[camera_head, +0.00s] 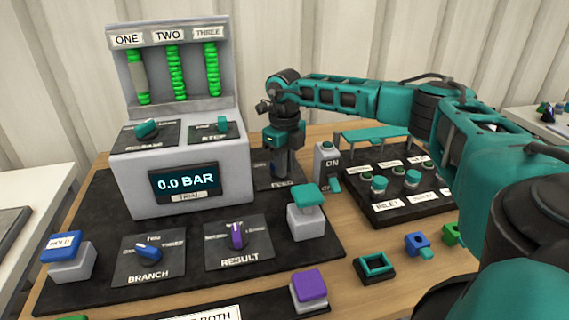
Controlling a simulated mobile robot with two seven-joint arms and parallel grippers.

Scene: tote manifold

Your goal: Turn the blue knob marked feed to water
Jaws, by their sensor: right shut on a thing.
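The plate labelled FEED (285,184) lies on the dark board just right of the grey console, partly hidden behind the console and my gripper. My right gripper (281,174) points straight down over this plate and is shut on the feed knob. The knob itself is hidden by the fingers, so its colour and pointing direction cannot be told. The plate's position words are too hidden to read. My left gripper is not in view.
The grey console (232,152), reading 0.0 BAR, stands close left of my gripper. A grey ON switch block (327,160) and a dark valve panel (380,213) stand to the right. BRANCH (148,273) and RESULT (240,262) plates and a teal-topped button (308,200) lie nearer.

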